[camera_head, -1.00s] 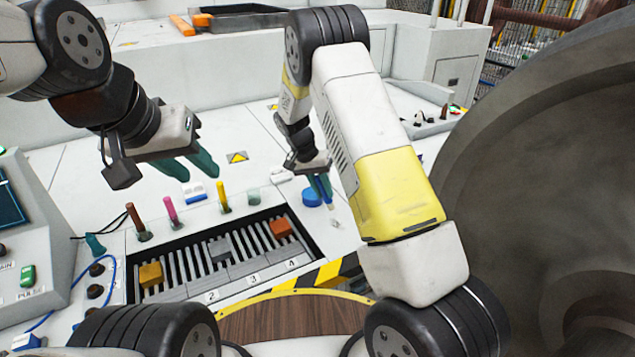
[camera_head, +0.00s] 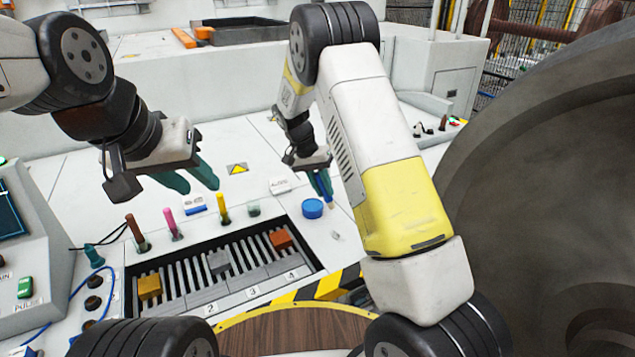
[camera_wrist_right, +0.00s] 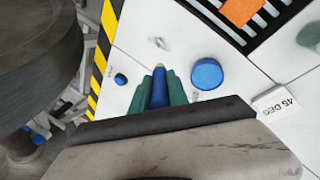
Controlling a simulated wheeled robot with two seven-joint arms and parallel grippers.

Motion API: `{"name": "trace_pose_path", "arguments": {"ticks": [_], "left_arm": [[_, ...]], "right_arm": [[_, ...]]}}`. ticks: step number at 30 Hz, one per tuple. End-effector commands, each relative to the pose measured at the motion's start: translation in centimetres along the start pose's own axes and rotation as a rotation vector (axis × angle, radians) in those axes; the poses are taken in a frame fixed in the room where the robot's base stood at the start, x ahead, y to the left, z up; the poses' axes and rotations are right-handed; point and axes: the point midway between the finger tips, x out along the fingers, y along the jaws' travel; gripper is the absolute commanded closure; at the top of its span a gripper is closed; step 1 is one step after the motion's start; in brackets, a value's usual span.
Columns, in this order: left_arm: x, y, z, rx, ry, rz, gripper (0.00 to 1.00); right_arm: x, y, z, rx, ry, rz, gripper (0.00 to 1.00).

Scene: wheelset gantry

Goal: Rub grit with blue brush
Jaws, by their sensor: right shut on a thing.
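My right gripper (camera_head: 322,186) is shut on a slim blue brush (camera_head: 329,201). In the right wrist view the blue brush (camera_wrist_right: 159,86) sits between the green fingers of the right gripper (camera_wrist_right: 158,92), its pale tip pointing away from the wrist. A small grey-white bit (camera_head: 335,236), perhaps the grit, lies on the white top just beyond the brush tip; it also shows in the right wrist view (camera_wrist_right: 158,43). The brush tip looks apart from it. My left gripper (camera_head: 190,178) is open and empty, above the table on the left.
A round blue puck (camera_head: 312,208) stands beside the brush. Brown (camera_head: 136,230), pink (camera_head: 170,220) and yellow (camera_head: 223,207) handles stand in holders; another holder (camera_head: 254,210) is empty. A slotted rack (camera_head: 234,283) holds coloured blocks. A large grey wheel (camera_head: 560,200) fills the right.

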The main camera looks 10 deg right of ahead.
Motion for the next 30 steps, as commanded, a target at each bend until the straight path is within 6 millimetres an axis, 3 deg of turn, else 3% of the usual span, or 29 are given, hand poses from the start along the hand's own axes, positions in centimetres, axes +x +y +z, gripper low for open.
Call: {"name": "trace_pose_path", "arguments": {"ticks": [17,30], "left_arm": [[0.0,0.0,0.0,0.0,0.0,0.0,0.64],[0.0,0.0,0.0,0.0,0.0,0.0,0.64]], "right_arm": [[-0.3,0.2,0.0,0.0,-0.001,0.001,1.0],[1.5,0.1,0.1,0.0,0.002,-0.001,1.0]]}}
